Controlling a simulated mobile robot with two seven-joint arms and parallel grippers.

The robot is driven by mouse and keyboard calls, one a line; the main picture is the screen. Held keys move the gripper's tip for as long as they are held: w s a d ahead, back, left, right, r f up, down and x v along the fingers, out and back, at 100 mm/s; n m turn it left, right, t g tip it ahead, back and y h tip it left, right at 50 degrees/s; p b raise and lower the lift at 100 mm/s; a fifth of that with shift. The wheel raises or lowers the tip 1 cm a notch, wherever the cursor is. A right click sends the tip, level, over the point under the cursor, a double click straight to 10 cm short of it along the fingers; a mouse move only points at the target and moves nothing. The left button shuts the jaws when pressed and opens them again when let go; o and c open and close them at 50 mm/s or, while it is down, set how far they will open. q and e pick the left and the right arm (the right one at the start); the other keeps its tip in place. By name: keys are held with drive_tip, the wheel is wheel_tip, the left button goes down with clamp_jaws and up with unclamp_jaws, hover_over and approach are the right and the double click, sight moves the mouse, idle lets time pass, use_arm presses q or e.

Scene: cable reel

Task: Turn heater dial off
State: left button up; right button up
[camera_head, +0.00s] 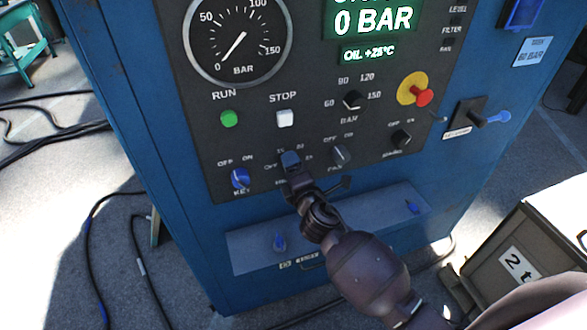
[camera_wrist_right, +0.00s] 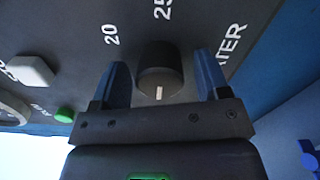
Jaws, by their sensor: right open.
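In the right wrist view the heater dial (camera_wrist_right: 160,68) is a dark round knob with a short white mark on its lower side. The labels 20, 25 and part of the word heater show around it. My right gripper (camera_wrist_right: 161,75) is open, with one blue finger on each side of the dial. I see dark gaps between fingers and knob, and cannot tell if either touches. In the head view my right gripper (camera_head: 291,160) is at the panel's lower middle and hides the dial. My left gripper is not in view.
A red knob (camera_head: 424,97) on a yellow disc is at right. A ledge (camera_head: 360,215) juts out below. The display (camera_head: 370,22) reads 0 bar.

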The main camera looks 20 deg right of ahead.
drive_tip(key=s, duration=1)
drive_tip(key=shift+s+d+b, duration=0.2)
drive_tip(key=shift+s+b, duration=0.15)
drive_tip(key=shift+b, duration=0.1)
drive_tip(key=s+d+f+m+g, duration=0.3)
drive_tip(key=s+d+f+m, duration=0.2)
drive_tip(key=s+f+m, duration=0.3)
drive_tip(key=s+d+f+m+g, duration=0.3)
drive_tip(key=s+d+f+m, duration=0.2)
drive_tip(key=s+f+m, duration=0.3)
drive_tip(key=m, duration=0.4)
drive_tip(key=shift+d+f+h, duration=0.15)
drive_tip(key=shift+d+h, duration=0.1)
drive_tip(key=shift+h, duration=0.15)
idle(0.9)
